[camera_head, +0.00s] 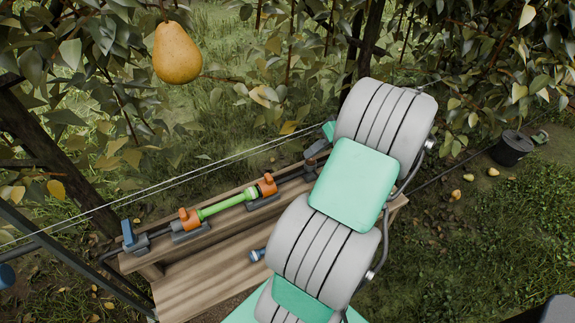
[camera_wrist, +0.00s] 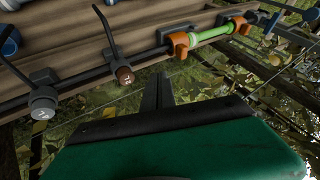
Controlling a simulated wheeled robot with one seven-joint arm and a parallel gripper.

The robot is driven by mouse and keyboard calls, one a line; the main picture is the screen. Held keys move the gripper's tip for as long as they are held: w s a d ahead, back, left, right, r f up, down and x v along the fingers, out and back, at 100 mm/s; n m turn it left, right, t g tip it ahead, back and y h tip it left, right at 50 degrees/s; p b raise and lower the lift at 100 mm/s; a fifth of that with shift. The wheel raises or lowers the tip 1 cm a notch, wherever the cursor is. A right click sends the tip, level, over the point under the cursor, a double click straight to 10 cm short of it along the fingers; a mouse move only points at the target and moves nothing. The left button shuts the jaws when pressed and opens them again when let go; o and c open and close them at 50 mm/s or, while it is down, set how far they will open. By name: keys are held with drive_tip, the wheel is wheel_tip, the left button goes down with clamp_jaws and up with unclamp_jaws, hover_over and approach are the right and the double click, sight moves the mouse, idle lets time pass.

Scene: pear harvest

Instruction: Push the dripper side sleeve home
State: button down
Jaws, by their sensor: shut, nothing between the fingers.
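A bright green tube (camera_head: 228,204) lies in line between two orange sleeves, one at its left (camera_head: 189,219) and one at its right (camera_head: 267,185). In the wrist view the green tube (camera_wrist: 211,35) and the nearer orange sleeve (camera_wrist: 180,44) show at the upper right, with the other sleeve (camera_wrist: 240,25) beyond. I cannot tell which sleeve is the dripper side one, or how fully either is seated. My gripper (camera_wrist: 157,88) is shut and empty, its dark fingers below and left of the nearer sleeve, apart from it in the picture. In the head view my arm hides the gripper.
The parts sit on a wooden bench (camera_head: 205,268). Levers with a brown cap (camera_wrist: 125,76) and a grey cap (camera_wrist: 42,101) stand left of my fingers in the wrist view. A blue handle (camera_head: 128,232) is at the bench's left end. A pear (camera_head: 177,53) hangs above; wires cross behind.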

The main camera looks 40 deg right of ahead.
approach(266, 183)
drive_tip(key=w+d+f, duration=0.2)
drive_tip(key=d+f, duration=0.2)
drive_tip(key=f, duration=0.1)
drive_tip(key=a, duration=0.2)
drive_tip(key=w+a, duration=0.1)
drive_tip(key=shift+r, duration=0.35)
drive_tip(key=shift+a, duration=0.1)
